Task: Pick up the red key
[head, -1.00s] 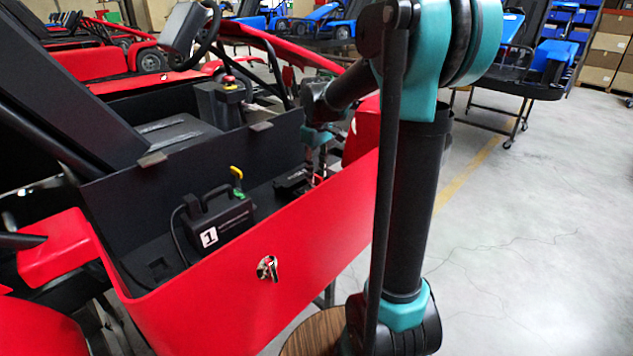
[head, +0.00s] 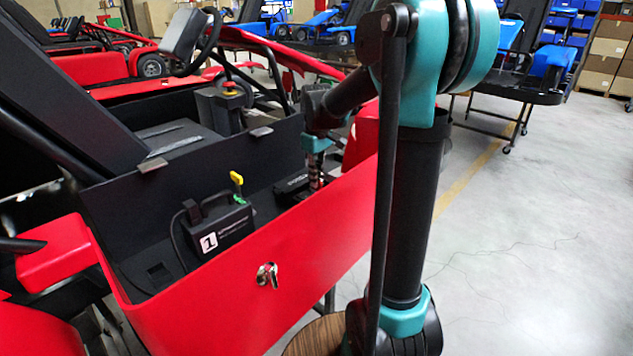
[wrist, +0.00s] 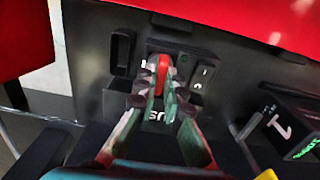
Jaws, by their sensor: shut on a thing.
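The red key (wrist: 161,66) stands in a small black box (wrist: 184,72) with a rocker switch beside it, in the wrist view. My gripper (wrist: 160,88) has its two fingertips closed in on the key from both sides. In the head view my gripper (head: 316,182) points down into the kart's black side bay, over the dark box (head: 292,188). The key itself is hidden there behind the fingers. I cannot tell whether the key is still seated in the box.
A black battery unit marked 1 (head: 222,230) with a yellow-green plug (head: 238,185) sits left of my gripper in the bay. The red side panel (head: 240,300) with a metal latch (head: 267,275) walls the bay's near side. Grey floor at right is open.

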